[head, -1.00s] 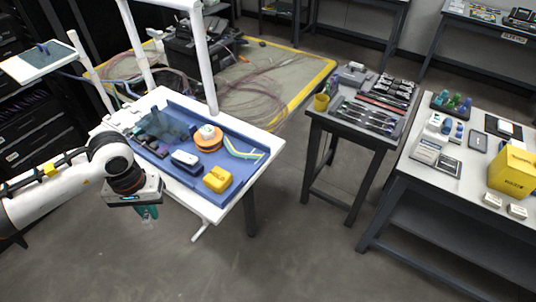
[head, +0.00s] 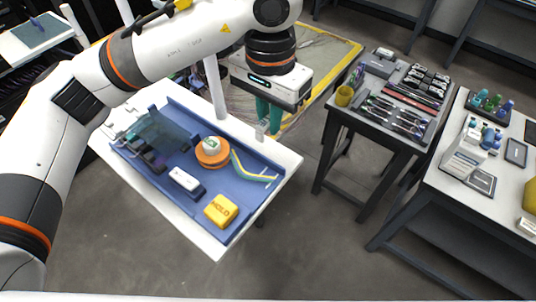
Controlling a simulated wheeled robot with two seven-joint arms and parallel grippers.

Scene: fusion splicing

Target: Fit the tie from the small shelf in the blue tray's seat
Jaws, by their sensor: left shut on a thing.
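My left gripper (head: 268,120) hangs with teal fingers just past the far right part of the blue tray (head: 240,226). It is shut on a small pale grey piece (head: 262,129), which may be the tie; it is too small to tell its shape. The blue tray lies on a white table. It holds an orange spool (head: 212,152) with a white top, yellow and pale strands (head: 252,174), a white-topped device (head: 185,179), a yellow block (head: 221,210) and dark parts (head: 147,158) at left. I cannot make out the tray's seat. My right gripper is not in view.
The small shelf (head: 22,51) at upper left carries a dark mat. A dark tool table (head: 392,130) with a yellow cup (head: 344,96) stands to the right, and a workbench (head: 440,190) farther right. Open floor lies between. A white post (head: 214,88) rises behind the tray.

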